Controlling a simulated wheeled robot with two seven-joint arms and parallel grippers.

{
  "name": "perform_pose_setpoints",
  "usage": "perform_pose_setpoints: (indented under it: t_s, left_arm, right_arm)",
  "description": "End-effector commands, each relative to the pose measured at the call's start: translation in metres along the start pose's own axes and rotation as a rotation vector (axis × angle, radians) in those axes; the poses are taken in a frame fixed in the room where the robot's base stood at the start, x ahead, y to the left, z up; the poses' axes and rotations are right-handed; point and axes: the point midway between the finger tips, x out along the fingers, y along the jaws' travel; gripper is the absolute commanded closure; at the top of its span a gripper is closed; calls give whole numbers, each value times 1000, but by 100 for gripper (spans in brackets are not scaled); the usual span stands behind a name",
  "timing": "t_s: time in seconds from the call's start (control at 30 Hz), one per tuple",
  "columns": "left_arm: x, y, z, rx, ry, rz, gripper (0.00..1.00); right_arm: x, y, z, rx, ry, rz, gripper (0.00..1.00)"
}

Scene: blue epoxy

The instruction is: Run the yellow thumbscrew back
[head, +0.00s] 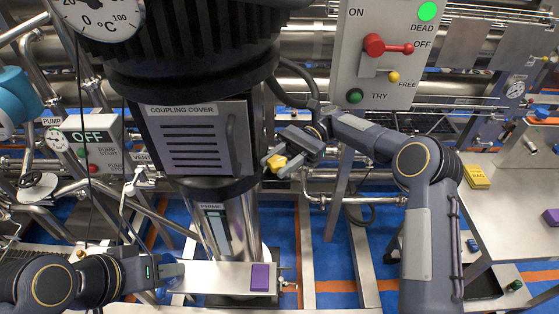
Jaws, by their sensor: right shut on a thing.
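The yellow thumbscrew (277,163) is at the lower right edge of the grey coupling cover (190,135), partly hidden by the fingers. My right gripper (280,165) comes in from the right and is shut on it. The cover is against the dark pump housing, and its handle shows on the right side. My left gripper (172,271) is low at the left, by the left end of a steel shelf, apart from the cover. Its fingers are too unclear to tell open from shut.
A control panel (364,22) with a red lever, a small yellow knob and a green TRY button stands behind the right arm. A purple block (260,277) lies on the steel shelf (205,277). A yellow block (477,177) lies on the right bench. Pipes surround the pump.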

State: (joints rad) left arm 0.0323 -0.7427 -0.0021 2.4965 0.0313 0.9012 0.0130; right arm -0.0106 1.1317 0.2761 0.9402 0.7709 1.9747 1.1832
Motion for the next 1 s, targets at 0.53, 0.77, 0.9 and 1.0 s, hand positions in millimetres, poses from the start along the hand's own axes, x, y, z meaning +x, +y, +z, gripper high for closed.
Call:
perform_pose_setpoints:
  t_s: [0.53, 0.77, 0.9, 1.0]
  left_arm:
    - [1, 0, 0, 0, 0, 0, 64]
    - [7, -3, 4, 0, 0, 0, 64]
    - [12, -5, 6, 0, 0, 0, 64]
    - [14, -6, 7, 0, 0, 0, 64]
  right_arm:
    - [0, 0, 7, 0, 1, 0, 55]
    - [10, 10, 45, -2, 2, 2, 55]
    - [28, 25, 72, -2, 3, 2, 55]
    - [40, 36, 91, -2, 3, 3, 55]
